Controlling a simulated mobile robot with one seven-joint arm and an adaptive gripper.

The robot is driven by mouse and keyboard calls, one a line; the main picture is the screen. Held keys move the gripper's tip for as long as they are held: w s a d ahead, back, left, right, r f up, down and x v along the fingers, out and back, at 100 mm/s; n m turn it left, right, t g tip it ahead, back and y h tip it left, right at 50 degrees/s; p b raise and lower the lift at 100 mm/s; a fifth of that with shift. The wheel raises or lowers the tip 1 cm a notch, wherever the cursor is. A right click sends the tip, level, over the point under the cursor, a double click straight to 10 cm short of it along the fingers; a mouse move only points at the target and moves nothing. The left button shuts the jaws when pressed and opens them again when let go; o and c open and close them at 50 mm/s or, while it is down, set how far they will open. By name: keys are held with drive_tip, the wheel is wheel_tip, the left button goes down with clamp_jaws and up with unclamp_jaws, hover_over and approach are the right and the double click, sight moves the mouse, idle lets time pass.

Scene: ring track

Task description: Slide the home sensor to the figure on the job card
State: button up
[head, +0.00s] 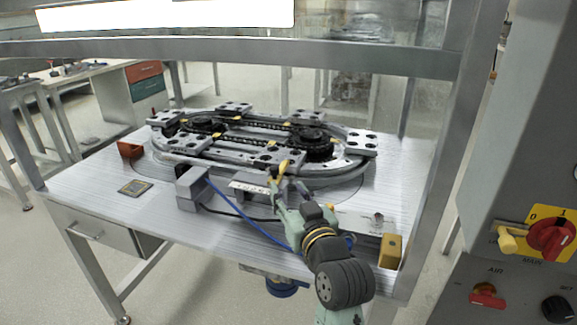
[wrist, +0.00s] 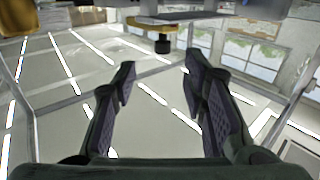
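The ring track (head: 180,145) lies on the metal table, an oval with dark chain wheels and several grey carriage plates. A small yellow part (head: 279,169) sits at its front edge; I cannot tell whether it is the home sensor. Beside it is a pale plate with dark marks (head: 248,187), too small to read. My gripper (head: 287,184) reaches to this front edge, close to the yellow part. In the wrist view my gripper (wrist: 160,72) is open and empty, its fingers wide apart. A black knob with a yellow collar (wrist: 162,44) shows beyond the fingertips. I cannot make out the job card.
A grey block (head: 191,188) with a blue cable stands left of the plate. An orange-brown block (head: 129,149) and a yellow block (head: 390,250) stand near the edges. A frame post (head: 440,150) rises at right.

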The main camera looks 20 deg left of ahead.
sight(276, 172)
drive_tip(key=p+x, duration=0.2)
drive_tip(key=x, duration=0.8)
drive_tip(key=shift+a+r, duration=0.1)
drive_tip(key=shift+a, duration=0.15)
drive_tip(key=shift+c, duration=0.2)
clamp_jaws()
